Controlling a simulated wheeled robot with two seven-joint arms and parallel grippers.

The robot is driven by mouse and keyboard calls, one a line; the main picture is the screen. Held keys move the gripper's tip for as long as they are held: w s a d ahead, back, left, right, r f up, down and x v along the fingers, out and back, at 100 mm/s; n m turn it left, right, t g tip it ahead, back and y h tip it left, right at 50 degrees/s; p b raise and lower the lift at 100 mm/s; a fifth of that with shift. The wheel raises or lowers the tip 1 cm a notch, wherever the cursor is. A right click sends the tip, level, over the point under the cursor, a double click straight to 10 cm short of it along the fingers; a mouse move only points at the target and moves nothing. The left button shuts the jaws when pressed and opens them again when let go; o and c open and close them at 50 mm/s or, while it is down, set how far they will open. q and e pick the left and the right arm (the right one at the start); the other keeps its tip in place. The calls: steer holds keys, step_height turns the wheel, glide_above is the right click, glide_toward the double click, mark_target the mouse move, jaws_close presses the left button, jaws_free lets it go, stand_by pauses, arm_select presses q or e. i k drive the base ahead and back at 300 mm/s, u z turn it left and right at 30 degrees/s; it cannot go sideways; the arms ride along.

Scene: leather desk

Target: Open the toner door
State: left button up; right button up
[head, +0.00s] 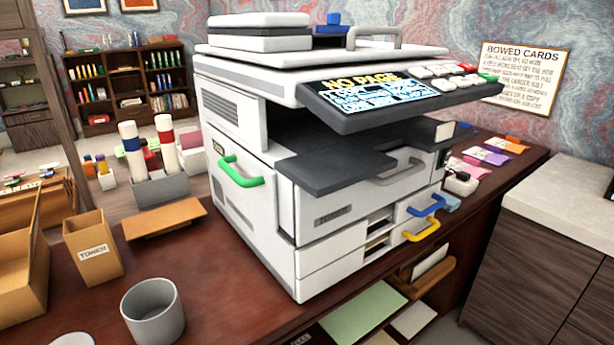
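A large white and grey copier (330,130) stands on the dark red-brown desk. Its left side carries a panel with a green handle (240,172); this panel looks closed, though no label shows that it is the toner door. A grey handle (398,174) is on the front panel, above a blue handle (427,206) and a yellow handle (421,231) on the lower drawers. The copier's screen (378,91) reads "NO PAGE". Neither of my grippers shows in this view.
A box labelled TONER (93,249), a grey cup (153,311) and a tan slab (165,219) are left of the copier. Banded white cylinders (132,152) stand in a grey holder (161,188). A counter (560,205) is at right. Desk before the green handle is partly clear.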

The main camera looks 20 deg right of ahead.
mark_target(316, 219)
steer(key=u, duration=1.75)
steer(key=k, duration=0.7)
steer(key=z, duration=1.9)
